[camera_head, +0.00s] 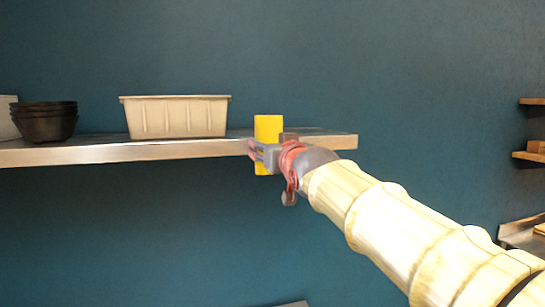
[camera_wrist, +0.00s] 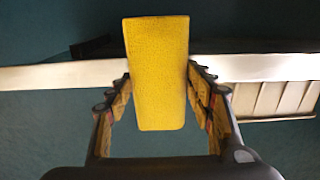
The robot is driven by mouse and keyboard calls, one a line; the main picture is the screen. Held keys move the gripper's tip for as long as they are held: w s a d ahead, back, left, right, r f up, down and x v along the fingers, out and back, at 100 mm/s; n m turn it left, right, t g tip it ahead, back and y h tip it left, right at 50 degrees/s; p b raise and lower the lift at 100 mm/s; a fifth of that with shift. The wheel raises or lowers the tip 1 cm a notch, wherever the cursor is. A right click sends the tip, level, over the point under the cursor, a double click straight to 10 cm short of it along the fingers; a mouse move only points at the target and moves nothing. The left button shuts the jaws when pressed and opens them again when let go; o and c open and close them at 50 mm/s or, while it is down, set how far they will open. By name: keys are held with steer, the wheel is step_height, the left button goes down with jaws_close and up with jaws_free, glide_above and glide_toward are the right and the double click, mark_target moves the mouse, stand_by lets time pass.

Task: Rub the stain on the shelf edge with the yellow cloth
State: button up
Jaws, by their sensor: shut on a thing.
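The yellow cloth (camera_head: 268,128) is a stiff-looking upright block held in front of the shelf edge, near the shelf's right end. My gripper (camera_head: 264,152) is shut on it, and the cloth sticks out above and below the fingers. In the wrist view the cloth (camera_wrist: 158,75) stands between the two fingers (camera_wrist: 160,95) and crosses the pale shelf edge (camera_wrist: 60,75). The shelf (camera_head: 110,152) has a light front edge. I cannot tell whether the cloth touches it. No stain shows; the cloth and gripper hide part of the edge.
A cream ribbed tub (camera_head: 178,118) stands on the shelf left of my gripper. A stack of dark bowls (camera_head: 46,123) stands farther left, beside a pale container (camera_head: 6,118). The shelf top right of the tub looks clear. Small wooden shelves (camera_head: 528,156) are at the far right.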

steer(key=shift+s+a+f+b, duration=0.15)
steer(key=shift+a+f+b, duration=0.3)
steer(key=shift+b, duration=1.5)
steer(key=shift+r, duration=0.15)
steer(key=b+v, duration=0.2)
steer(key=v, duration=0.4)
steer(key=shift+b, duration=0.35)
steer(key=shift+s+r, duration=0.1)
steer(key=b+v, duration=0.1)
steer(key=v, duration=0.2)
steer(key=shift+w, duration=0.2)
steer(key=p+x, duration=0.1)
steer(key=x, duration=0.5)
steer(key=shift+w+a, duration=0.15)
steer(key=shift+w, duration=0.25)
steer(key=shift+p+x, duration=0.65)
steer(key=shift+x, duration=0.35)
